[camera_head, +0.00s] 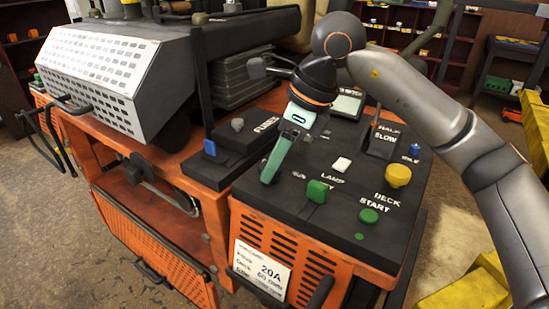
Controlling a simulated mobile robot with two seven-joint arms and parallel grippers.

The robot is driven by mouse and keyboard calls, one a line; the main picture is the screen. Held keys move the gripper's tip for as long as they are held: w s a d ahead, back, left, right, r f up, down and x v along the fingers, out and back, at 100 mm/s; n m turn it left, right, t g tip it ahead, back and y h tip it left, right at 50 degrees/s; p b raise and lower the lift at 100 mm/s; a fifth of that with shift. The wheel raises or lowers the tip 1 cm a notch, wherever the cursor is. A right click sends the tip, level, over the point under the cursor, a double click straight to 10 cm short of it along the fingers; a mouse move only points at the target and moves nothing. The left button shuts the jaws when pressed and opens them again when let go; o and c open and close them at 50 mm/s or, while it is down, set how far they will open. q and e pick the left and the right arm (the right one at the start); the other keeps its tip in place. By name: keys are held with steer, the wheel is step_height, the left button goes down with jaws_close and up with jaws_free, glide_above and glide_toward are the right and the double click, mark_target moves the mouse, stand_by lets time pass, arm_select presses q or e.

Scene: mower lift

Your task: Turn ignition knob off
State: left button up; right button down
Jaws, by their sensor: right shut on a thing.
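The mower's dark control panel (335,222) fills the middle of the view, on an orange body. My right gripper (268,178) reaches down onto the left part of this panel from the upper right. Its teal fingers are closed at the panel surface, on what seems to be the ignition knob. The fingers hide the knob, so its angle cannot be read. A small, partly legible label lies just right of the fingertips. My left gripper is out of view.
Close by are a white lamp switch (341,164), a green knob (317,191), a green start button (368,216) and a yellow deck knob (398,175). A throttle lever (376,115) stands behind. A yellow object (470,290) is at the lower right.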

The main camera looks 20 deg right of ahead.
steer(key=shift+n, duration=0.3)
steer(key=shift+c, duration=1.8)
jaws_free()
steer(key=v, duration=1.2)
steer(key=shift+r, duration=0.35)
